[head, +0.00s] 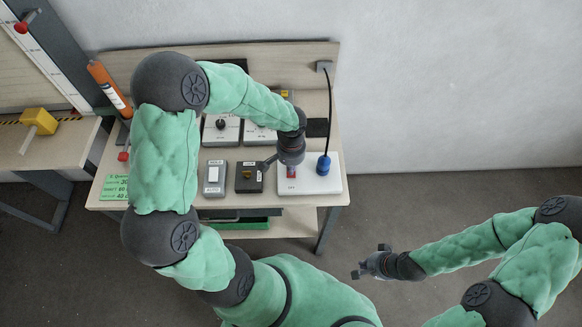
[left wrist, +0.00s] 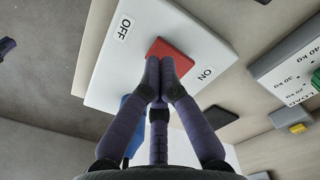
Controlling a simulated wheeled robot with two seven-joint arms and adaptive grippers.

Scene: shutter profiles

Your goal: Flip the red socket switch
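The red socket switch (left wrist: 172,54) is a red rocker on a white socket plate (left wrist: 128,65), between the labels OFF and ON in the left wrist view. In the head view the white plate (head: 325,184) lies at the right end of the workbench, and my left gripper mostly hides the rocker. My left gripper (left wrist: 160,70) has its fingers drawn together with nothing between them. The fingertips overlap the rocker's edge in the wrist view; I cannot tell whether they touch it. My right gripper (head: 368,262) is open and empty, above the floor away from the bench.
A blue plug with a cord (head: 323,165) stands on the plate, right of my left gripper. A dark switch box (head: 249,178) and a grey switch box (head: 215,178) sit to the left. An orange tube (head: 109,88) leans at the bench's left end. Floor is clear around my right gripper.

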